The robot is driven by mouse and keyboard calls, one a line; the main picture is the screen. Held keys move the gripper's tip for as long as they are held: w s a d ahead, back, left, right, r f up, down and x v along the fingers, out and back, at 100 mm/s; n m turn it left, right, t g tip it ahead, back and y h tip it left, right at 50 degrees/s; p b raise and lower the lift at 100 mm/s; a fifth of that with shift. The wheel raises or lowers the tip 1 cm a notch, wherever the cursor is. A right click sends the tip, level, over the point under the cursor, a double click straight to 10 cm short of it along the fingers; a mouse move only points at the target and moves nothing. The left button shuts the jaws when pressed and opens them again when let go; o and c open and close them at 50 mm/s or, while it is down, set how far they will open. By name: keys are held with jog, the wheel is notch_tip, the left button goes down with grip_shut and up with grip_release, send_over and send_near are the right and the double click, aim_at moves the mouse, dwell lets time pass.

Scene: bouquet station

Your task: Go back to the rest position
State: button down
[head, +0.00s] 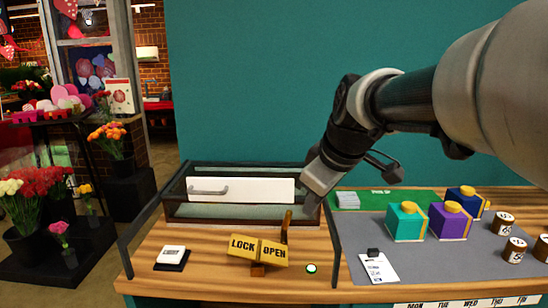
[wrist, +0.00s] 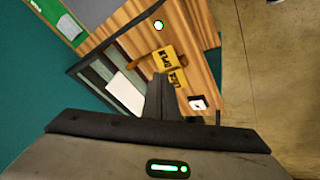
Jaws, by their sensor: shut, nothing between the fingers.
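My gripper (head: 322,203) is above the wooden counter, beside the right end of a dark-framed glass case with a white front panel (head: 240,190). In the wrist view my gripper (wrist: 160,80) has its fingers together, with nothing held between them. A yellow sign (head: 258,250) reading LOCK and OPEN stands on the counter in front of the case, with a brown lever (head: 286,225) rising behind it. The sign also shows in the wrist view (wrist: 170,68). A small green light (head: 311,268) glows to the right of the sign.
A white switch box (head: 172,258) sits left of the sign. On the right, a grey mat (head: 400,262) bears teal (head: 405,222), purple (head: 447,222) and blue (head: 465,200) boxes and a white tag (head: 380,268). Dark rails flank the case. Flower stands are at far left.

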jog(key=s+d+f+m+h, duration=0.1)
jog(key=s+d+f+m, duration=0.15)
jog(key=s, duration=0.45)
jog(key=s+d+f+m, duration=0.1)
jog(key=s+d+m, duration=0.1)
jog(key=s+m, duration=0.3)
jog(key=s+d+f+m+h, duration=0.1)
jog(key=s+d+f+m, duration=0.15)
jog(key=s, duration=0.55)
notch_tip(320, 180, up, 12)
jog(key=a+p, duration=0.1)
jog(key=p, duration=1.1)
jog(key=shift+w, duration=0.15)
